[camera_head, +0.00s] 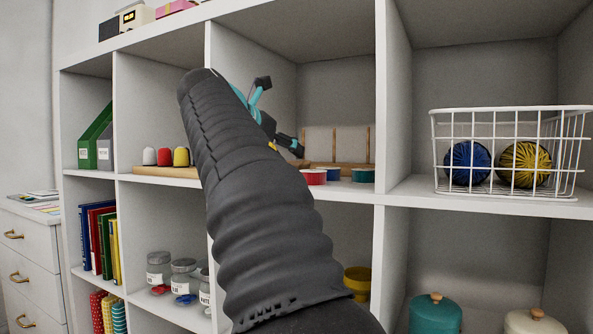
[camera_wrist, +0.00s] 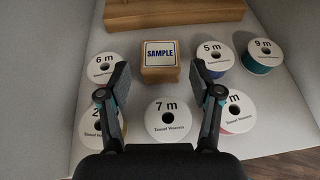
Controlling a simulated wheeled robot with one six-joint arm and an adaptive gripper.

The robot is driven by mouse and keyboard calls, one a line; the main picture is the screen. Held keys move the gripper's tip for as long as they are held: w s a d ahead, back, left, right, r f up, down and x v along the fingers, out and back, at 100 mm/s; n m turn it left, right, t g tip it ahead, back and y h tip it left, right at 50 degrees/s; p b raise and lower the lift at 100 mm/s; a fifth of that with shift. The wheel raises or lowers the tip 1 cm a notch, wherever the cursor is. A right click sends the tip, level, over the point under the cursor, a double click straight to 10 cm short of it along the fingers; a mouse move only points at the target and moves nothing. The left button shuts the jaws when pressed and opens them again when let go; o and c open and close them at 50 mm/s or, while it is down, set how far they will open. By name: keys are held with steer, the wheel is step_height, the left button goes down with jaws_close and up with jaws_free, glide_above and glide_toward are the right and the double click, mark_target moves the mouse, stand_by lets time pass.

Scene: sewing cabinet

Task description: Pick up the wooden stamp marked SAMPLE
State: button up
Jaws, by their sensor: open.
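The wooden stamp marked SAMPLE (camera_wrist: 160,54) shows in the wrist view, ahead of my gripper and centred between its fingers. It is a small wooden block with a white, blue-edged label on top. My gripper (camera_wrist: 160,78) is open, with nothing between its fingertips; the stamp appears just beyond them. In the head view my gripper (camera_head: 275,118) reaches into the middle shelf compartment, partly behind my arm. The stamp cannot be made out in the head view.
Ribbon spools crowd the stamp: 6 m (camera_wrist: 104,67) at left, 5 m (camera_wrist: 213,57) and 9 m (camera_wrist: 263,55) at right, 7 m (camera_wrist: 167,120) in front. A wooden rack (camera_wrist: 172,12) lies behind. Shelf dividers (camera_head: 381,150) bound the compartment; a wire basket (camera_head: 510,110) stands right.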

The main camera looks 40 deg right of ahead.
steer(key=x, duration=0.5)
steer(key=shift+f, duration=0.15)
steer(key=c, duration=0.9)
steer(key=shift+c, duration=0.2)
